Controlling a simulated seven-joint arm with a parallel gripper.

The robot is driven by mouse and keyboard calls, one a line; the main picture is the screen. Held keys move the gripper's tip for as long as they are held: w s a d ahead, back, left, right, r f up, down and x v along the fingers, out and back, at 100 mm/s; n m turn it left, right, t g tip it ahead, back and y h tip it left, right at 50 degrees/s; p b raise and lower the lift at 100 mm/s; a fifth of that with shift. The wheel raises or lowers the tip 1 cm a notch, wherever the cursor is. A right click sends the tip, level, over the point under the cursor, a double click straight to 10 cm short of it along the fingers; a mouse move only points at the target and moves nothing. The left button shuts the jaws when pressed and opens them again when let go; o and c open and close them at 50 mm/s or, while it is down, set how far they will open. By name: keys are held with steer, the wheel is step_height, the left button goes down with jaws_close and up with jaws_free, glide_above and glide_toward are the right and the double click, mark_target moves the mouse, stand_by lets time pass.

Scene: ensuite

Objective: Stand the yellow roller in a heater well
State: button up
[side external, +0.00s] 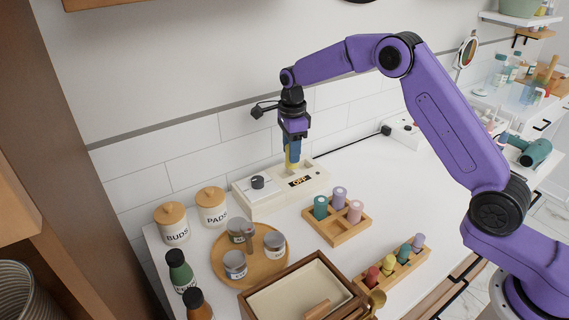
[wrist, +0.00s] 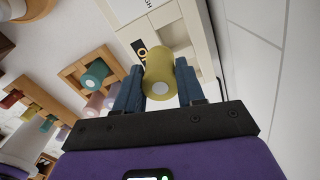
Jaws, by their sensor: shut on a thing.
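My gripper (side external: 293,150) points down over the cream heater (side external: 257,204) and is shut on the yellow roller (side external: 290,165). In the wrist view the yellow roller (wrist: 164,77) sits between the two blue fingers of my gripper (wrist: 158,84), its near end showing a pale round core. The roller looks about upright. Its lower end is close to the heater top; I cannot tell whether it is above a well or partly inside one. The heater has a black dial and a display reading OFF. The heater also shows in the wrist view (wrist: 142,33).
A wooden rack (side external: 346,233) with teal, lilac and pink rollers stands in front of the heater. A second rack (side external: 411,262) holds several rollers. A round tray (side external: 222,267) with jars, two lidded canisters and an open wooden box (side external: 280,270) are nearby.

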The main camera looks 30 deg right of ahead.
steer(key=shift+w+a+f, duration=0.15)
steer(key=shift+w+f, duration=0.55)
steer(key=shift+f, duration=0.2)
steer(key=shift+w+a+f, duration=0.1)
steer(key=shift+w+f, duration=0.55)
steer(key=shift+f, duration=1.6)
steer(key=shift+f, duration=0.15)
steer(key=o, duration=1)
steer(key=shift+o, duration=0.2)
